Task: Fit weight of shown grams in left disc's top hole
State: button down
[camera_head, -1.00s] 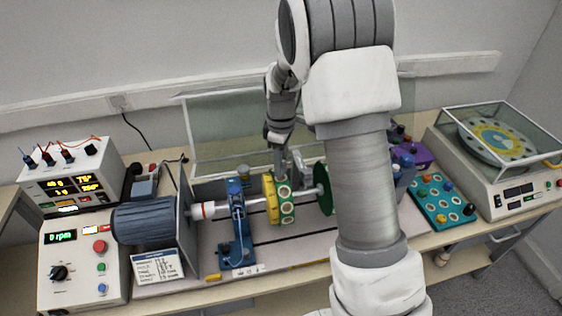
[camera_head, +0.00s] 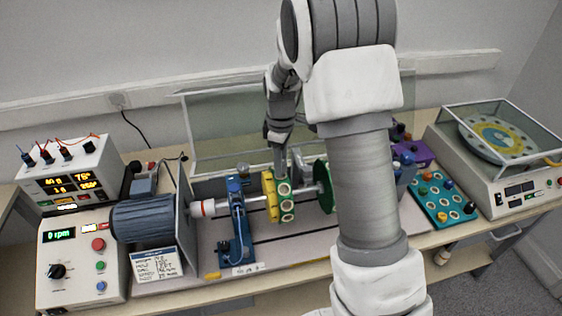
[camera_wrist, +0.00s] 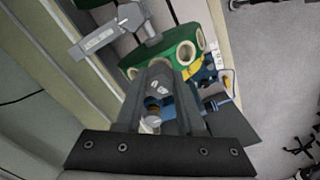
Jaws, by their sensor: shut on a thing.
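The left disc (camera_head: 286,204) is green with a yellow face and pale-ringed holes along its rim. It sits upright on the shaft of the bench rig. My gripper (camera_head: 281,168) points down at the top of this disc in the head view. In the wrist view my gripper (camera_wrist: 160,82) has its fingers close together, with their tips at the rim of the green disc (camera_wrist: 176,50). It is shut on a small weight, mostly hidden between the fingers. I cannot tell whether the weight is inside the hole. The right disc (camera_head: 324,187) is green and partly behind my arm.
A teal tray (camera_head: 457,220) with several coloured weights lies to the right, beside a purple device (camera_head: 414,152). A scale-like machine with a clear cover (camera_head: 505,165) stands far right. A motor (camera_head: 145,219), blue bearing stand (camera_head: 237,225) and control box (camera_head: 80,270) are left. A clear screen stands behind.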

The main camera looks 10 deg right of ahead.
jog(key=shift+f+b, duration=0.55)
jog(key=shift+f, duration=0.3)
jog(key=shift+c, duration=2.2)
grip_release()
jog(key=shift+r, duration=0.15)
notch_tip(320, 180, up, 17)
jog(key=shift+b, duration=0.45)
jog(key=shift+r, duration=0.1)
